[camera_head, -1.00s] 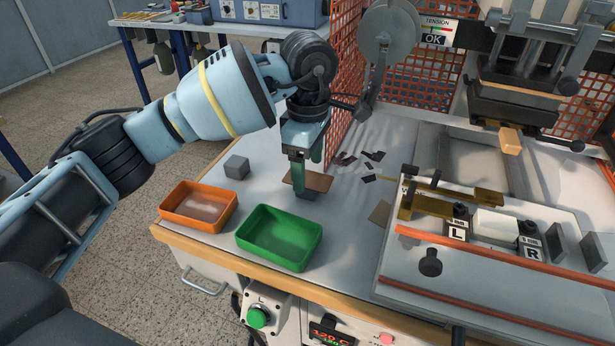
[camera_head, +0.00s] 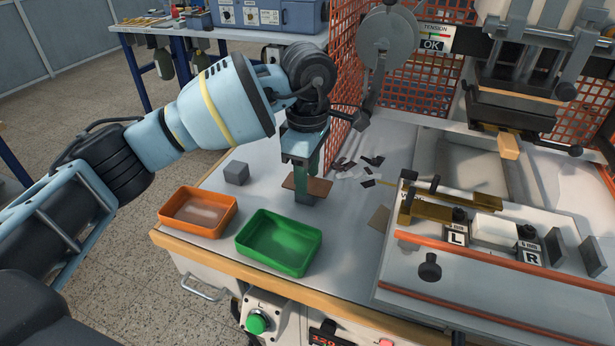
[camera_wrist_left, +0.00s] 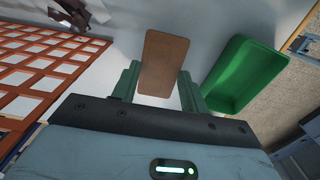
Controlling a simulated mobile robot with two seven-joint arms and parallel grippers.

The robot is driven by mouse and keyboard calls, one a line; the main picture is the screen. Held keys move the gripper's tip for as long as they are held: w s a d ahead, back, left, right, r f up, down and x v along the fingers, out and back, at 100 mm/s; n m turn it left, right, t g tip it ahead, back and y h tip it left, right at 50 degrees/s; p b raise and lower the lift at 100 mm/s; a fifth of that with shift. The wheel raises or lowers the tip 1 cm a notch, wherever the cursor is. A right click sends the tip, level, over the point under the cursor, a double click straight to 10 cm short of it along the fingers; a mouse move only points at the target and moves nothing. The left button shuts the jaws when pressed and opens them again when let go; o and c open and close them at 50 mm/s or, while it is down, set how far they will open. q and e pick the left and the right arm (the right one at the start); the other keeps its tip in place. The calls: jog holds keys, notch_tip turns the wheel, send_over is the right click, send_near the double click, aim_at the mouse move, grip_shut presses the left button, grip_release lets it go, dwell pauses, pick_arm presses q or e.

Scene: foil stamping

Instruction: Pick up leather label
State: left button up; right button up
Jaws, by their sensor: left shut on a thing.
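My right gripper is in no view.
An orange tray (camera_head: 164,210) and a green tray (camera_head: 241,240) stand at the front left. A grey cube (camera_head: 236,172) is behind them. Dark scraps (camera_head: 372,160) lie to the right. The press fixture (camera_head: 470,262) and orange mesh guard (camera_head: 345,80) bound the bench.

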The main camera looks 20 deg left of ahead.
pick_arm(q)
jog(key=shift+r, duration=0.15)
jog(key=shift+r, duration=0.25)
notch_tip(320, 180, up, 3)
jog(key=shift+s+f, duration=0.15)
jog(key=s+d+r+b, duration=0.1)
jog(key=s+d, duration=0.2)
jog(key=s, duration=1.2)
jog(key=shift+s+d+r, duration=0.15)
jog(key=shift+s+r, duration=0.05)
jog(key=shift+r, duration=0.05)
